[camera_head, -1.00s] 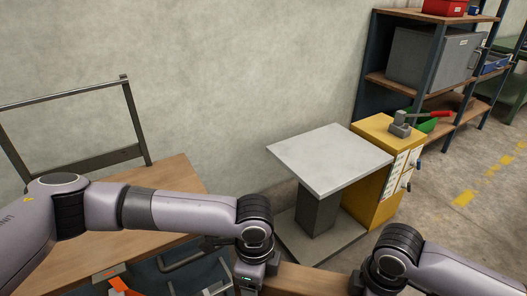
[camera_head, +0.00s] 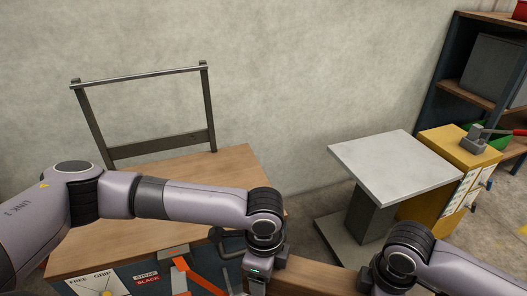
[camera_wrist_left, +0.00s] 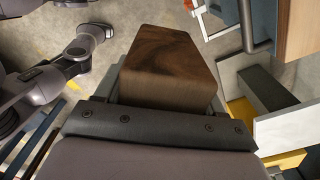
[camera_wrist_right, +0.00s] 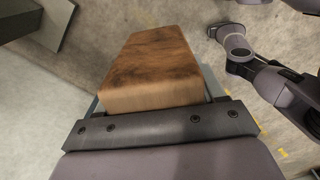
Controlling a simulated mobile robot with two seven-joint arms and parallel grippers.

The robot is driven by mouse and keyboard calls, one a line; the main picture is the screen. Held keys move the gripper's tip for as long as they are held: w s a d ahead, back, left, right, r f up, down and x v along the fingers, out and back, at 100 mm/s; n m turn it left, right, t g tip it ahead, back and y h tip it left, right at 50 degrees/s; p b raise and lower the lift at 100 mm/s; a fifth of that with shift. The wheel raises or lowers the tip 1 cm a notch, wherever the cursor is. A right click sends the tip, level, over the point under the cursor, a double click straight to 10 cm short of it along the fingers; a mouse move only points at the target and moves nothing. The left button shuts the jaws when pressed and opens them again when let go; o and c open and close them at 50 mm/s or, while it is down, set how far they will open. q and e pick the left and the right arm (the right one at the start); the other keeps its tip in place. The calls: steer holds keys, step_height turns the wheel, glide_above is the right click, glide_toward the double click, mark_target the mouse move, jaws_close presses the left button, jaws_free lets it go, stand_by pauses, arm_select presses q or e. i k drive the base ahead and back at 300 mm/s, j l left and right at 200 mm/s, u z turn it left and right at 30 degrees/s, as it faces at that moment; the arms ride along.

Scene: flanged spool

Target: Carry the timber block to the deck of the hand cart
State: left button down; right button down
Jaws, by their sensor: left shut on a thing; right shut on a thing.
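The timber block (camera_head: 315,279) is a brown wooden beam at the bottom of the head view, held between my two arms. My left gripper (camera_head: 258,284) is shut on its left end and my right gripper (camera_head: 368,284) on its right end. The block's ends fill the jaws in the left wrist view (camera_wrist_left: 168,70) and the right wrist view (camera_wrist_right: 152,72). The hand cart's wooden deck (camera_head: 215,165) is at the left, with an upright metal handle frame (camera_head: 140,77) at its back. My left arm crosses in front of the deck and hides part of it.
A grey-topped pedestal table (camera_head: 395,165) stands right of the deck, beside a yellow cabinet (camera_head: 455,155) carrying a grey tool with a red handle. Shelving (camera_head: 490,90) is behind at the right. Labels and orange items show at the cart's front. The visible deck surface is clear.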

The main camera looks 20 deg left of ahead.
mark_target(150, 236)
steer(key=i+j+u, duration=0.1)
steer(key=j+u, duration=0.25)
steer(key=i+j+u, duration=0.15)
steer(key=u, duration=0.15)
steer(key=i+j+u, duration=0.3)
steer(key=i+u, duration=0.1)
steer(key=u, duration=0.2)
